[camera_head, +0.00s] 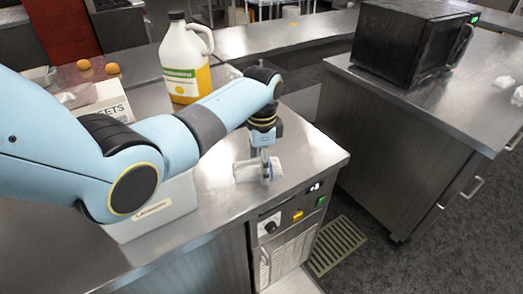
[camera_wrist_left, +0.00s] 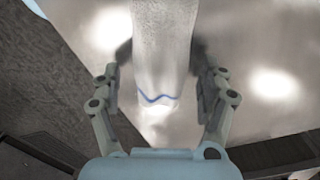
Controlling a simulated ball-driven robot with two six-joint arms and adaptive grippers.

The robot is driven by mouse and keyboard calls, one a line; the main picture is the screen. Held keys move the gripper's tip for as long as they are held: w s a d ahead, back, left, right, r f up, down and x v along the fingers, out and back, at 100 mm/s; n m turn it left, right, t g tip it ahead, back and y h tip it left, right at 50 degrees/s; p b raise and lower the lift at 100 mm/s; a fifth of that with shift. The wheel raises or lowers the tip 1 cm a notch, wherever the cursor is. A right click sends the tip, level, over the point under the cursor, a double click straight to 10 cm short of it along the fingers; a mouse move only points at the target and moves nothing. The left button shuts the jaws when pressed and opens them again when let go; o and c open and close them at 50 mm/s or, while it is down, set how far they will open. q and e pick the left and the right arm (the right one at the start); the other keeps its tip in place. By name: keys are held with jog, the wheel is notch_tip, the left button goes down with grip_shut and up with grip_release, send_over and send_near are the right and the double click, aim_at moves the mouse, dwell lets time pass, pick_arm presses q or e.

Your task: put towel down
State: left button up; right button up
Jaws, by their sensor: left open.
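The towel (camera_head: 245,170) is white and lies on the steel counter (camera_head: 215,205) near its right front corner. In the left wrist view the towel (camera_wrist_left: 164,50) runs between the fingers, with a blue line near its end. My left gripper (camera_head: 266,172) points down at the towel. In the left wrist view the left gripper (camera_wrist_left: 160,88) is open, one finger on each side of the towel. I cannot tell whether the fingers touch it. My right gripper is in neither view.
A jug (camera_head: 187,62) with yellow liquid stands behind my left arm. A white box (camera_head: 107,101) and a light container (camera_head: 155,212) are partly hidden by the arm. A black microwave (camera_head: 412,42) sits on the right counter (camera_head: 430,108). A gap with a floor grate (camera_head: 337,246) separates the counters.

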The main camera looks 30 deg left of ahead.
pick_arm(q)
notch_tip(320, 180, up, 12)
dwell(0.4)
jog(key=shift+f, duration=0.2)
